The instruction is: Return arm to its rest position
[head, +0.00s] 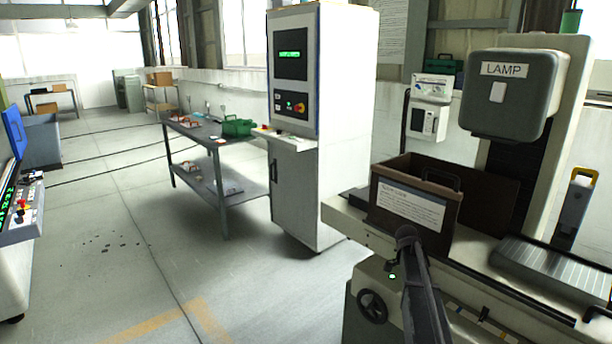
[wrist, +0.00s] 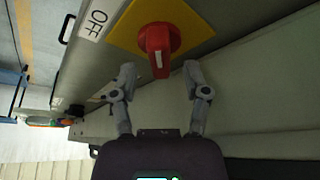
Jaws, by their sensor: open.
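A red rotary knob (wrist: 159,45) on a yellow plate (wrist: 190,22) lies just beyond the fingertips. Its white mark points toward my gripper. I cannot tell whether a fingertip touches the knob. An OFF label (wrist: 96,20) is on the grey panel beside the plate. In the head view a dark arm link of mine rises at the bottom right; I cannot make out my gripper there.
In the head view a grinding machine with a LAMP housing (head: 510,92) stands at the right, a brown box (head: 411,228) on its table. A tall control cabinet (head: 340,130) stands in the middle, beside a workbench (head: 192,131).

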